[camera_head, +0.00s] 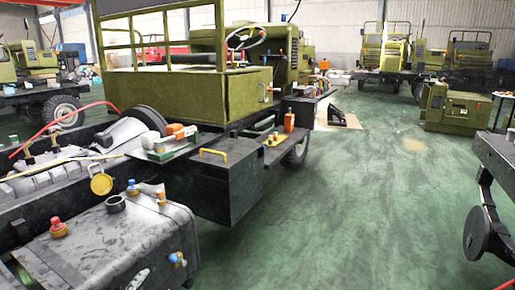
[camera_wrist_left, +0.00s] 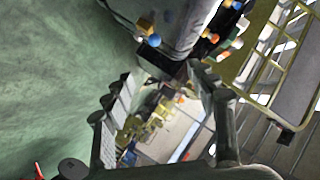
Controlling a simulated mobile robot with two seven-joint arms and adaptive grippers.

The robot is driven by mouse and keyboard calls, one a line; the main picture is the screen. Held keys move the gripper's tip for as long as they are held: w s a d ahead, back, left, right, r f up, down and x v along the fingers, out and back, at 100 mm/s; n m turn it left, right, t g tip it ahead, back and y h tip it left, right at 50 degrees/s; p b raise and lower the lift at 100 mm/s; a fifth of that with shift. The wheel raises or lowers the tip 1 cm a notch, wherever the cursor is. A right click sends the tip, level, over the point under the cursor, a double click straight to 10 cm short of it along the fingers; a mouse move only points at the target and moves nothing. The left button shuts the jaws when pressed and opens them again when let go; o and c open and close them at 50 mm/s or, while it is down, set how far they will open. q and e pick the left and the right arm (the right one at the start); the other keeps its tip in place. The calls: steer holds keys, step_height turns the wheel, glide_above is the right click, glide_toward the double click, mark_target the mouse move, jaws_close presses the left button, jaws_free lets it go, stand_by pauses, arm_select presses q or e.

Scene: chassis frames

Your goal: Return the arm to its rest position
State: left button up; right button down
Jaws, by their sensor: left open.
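My left gripper (camera_wrist_left: 168,82) shows only in the left wrist view. Its two dark fingers stand wide apart, and nothing is held between them. A dark tank shows past the fingertips at the top of that view; I cannot tell how far away it is. Neither my left arm nor my right arm can be made out in the head view. My right gripper is not in view.
In the head view a dark grey tank (camera_head: 120,245) with coloured caps stands at the lower left. Behind it is a black box (camera_head: 215,178) with a yellow handle (camera_head: 213,152). An olive truck cab (camera_head: 190,95) rises behind. Green floor (camera_head: 370,215) is clear at the centre right.

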arm_select(q)
steer(key=s+f+n+g, duration=0.3)
steer(key=s+f+g, duration=0.2)
steer(key=s+f, duration=0.4)
steer(key=s+a+f+n+g, duration=0.1)
steer(key=s+f+n+g, duration=0.3)
steer(key=s+f, duration=0.5)
steer(key=s+g, duration=0.2)
steer(key=s, duration=0.6)
steer(key=shift+a+f, duration=0.2)
steer(key=shift+f, duration=0.2)
